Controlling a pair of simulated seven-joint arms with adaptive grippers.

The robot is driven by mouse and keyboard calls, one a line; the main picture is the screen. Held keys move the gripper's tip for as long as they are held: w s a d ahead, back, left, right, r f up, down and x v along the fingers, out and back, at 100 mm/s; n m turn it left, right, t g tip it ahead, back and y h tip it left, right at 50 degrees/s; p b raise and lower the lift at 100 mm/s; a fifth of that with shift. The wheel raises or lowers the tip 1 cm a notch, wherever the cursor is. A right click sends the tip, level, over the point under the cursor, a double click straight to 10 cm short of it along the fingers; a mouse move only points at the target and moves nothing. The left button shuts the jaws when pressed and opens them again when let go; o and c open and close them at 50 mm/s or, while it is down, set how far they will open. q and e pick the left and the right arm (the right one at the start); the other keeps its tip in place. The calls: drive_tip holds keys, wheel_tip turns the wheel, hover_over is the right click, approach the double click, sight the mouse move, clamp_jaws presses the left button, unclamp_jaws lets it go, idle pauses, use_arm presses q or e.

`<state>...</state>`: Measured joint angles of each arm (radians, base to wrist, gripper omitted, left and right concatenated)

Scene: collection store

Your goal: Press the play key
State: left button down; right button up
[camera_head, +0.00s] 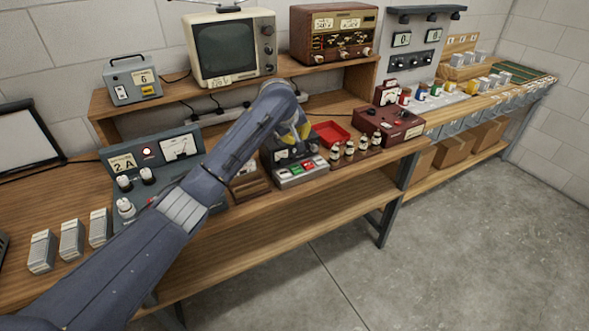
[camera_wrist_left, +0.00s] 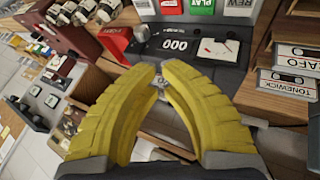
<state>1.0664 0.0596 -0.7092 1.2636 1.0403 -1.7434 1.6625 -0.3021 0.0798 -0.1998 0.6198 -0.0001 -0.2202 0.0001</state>
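The tape recorder (camera_head: 302,174) sits on the bench with a row of keys along its front edge. Its green play key (camera_head: 296,169) lies between a white key and a red key. In the left wrist view the green play key (camera_wrist_left: 202,6) is at the top edge, its PLAY label upside down. My left gripper (camera_head: 299,133) hangs over the back part of the recorder, apart from the keys. In the left wrist view its yellow fingers (camera_wrist_left: 161,75) converge, tips about together, with nothing between them, below the counter reading 000 (camera_wrist_left: 175,45). My right gripper is in neither view.
Small bottles (camera_head: 349,150) and a red tray (camera_head: 331,133) stand right of the recorder. Cassettes (camera_wrist_left: 290,84) lie beside it. A grey meter unit (camera_head: 155,160) stands to the left, a dark red meter box (camera_head: 390,124) to the right. A shelf (camera_head: 330,72) runs behind.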

sight(297, 165)
use_arm(q)
drive_tip(key=shift+f, duration=0.15)
drive_tip(key=shift+f, duration=4.2)
drive_tip(key=c, duration=2.1)
unclamp_jaws()
clamp_jaws()
drive_tip(key=shift+f, duration=0.25)
drive_tip(key=shift+f, duration=0.25)
